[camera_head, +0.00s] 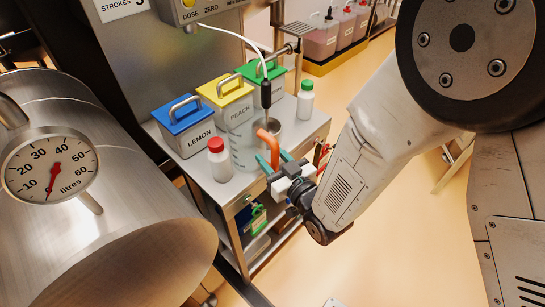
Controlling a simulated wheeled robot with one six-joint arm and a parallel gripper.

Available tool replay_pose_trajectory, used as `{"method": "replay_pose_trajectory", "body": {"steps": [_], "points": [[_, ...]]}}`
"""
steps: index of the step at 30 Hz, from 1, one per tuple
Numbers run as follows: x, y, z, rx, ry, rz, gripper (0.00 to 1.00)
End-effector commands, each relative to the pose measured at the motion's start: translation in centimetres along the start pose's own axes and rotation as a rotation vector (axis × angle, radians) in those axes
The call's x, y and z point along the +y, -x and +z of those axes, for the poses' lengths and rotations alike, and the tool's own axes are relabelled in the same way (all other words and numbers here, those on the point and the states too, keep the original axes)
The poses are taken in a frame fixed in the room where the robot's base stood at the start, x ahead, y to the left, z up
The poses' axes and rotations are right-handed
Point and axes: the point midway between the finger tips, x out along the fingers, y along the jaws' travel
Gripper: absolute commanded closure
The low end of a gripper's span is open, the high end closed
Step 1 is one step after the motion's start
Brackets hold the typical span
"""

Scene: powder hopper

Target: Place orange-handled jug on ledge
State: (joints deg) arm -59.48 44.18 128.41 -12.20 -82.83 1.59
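The jug (243,152) is clear and stands on or just above the steel cart top, near its front edge. Its orange handle (272,146) faces my gripper. My gripper (274,160) has teal fingers, one on each side of the handle. At this size I cannot tell whether the fingers touch the handle or have a gap. Part of the jug's lower side is hidden by the gripper. No surface is clearly recognisable as the ledge.
The steel cart top (222,190) also holds a blue-lidded LEMON bin (190,135), a yellow-lidded PEACH bin (232,108), a green-lidded bin (272,76), a red-capped bottle (220,164) and a green-capped bottle (305,102). A hanging hose nozzle (266,95) is close behind the jug. A large steel drum with dial (130,235) stands left.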

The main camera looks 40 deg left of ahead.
Motion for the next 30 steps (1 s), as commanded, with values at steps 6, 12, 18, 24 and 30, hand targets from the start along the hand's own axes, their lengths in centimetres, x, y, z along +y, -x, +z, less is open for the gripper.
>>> {"method": "replay_pose_trajectory", "body": {"steps": [6, 12, 18, 24, 30], "points": [[0.0, 1.0, -0.2, -0.002, 0.000, 0.001, 0.59], [0.0, 5.1, -0.2, -0.004, -0.001, 0.002, 0.59], [0.1, 9.2, -0.2, -0.003, 0.000, 0.002, 0.59], [0.0, 11.5, -0.3, -0.001, -0.001, 0.001, 0.59], [0.0, 12.1, -0.3, -0.001, 0.000, 0.000, 0.59]]}}
